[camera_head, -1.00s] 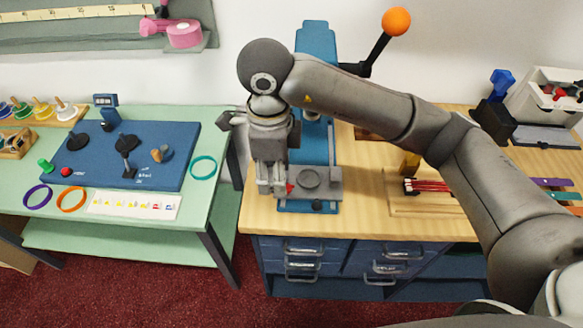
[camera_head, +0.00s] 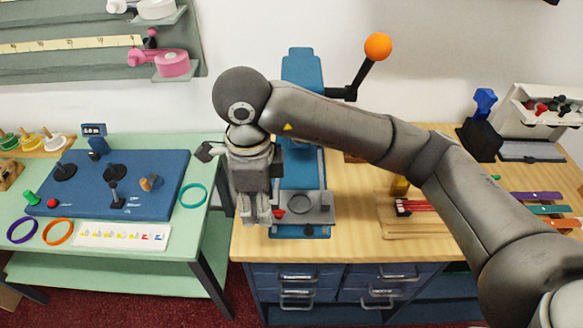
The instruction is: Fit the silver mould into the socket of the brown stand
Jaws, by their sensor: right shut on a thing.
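My right gripper (camera_head: 257,215) points down at the left edge of a grey plate (camera_head: 322,209) on a blue lever press. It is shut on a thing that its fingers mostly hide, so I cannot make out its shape. A small red piece (camera_head: 278,213) shows just right of the fingers. The plate carries a round grey disc (camera_head: 306,201); I cannot tell whether this is the silver mould. No brown stand with a socket is clear; a brown bit (camera_head: 355,157) behind my right arm is mostly hidden. My left gripper is out of view.
The blue press (camera_head: 301,70) has an orange-knobbed lever (camera_head: 378,46) close behind my right arm. A green table (camera_head: 200,222) at left holds a blue board (camera_head: 90,196) and rings. At right, a wooden rack (camera_head: 425,229) and a white bin (camera_head: 518,118) stand on the wooden counter.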

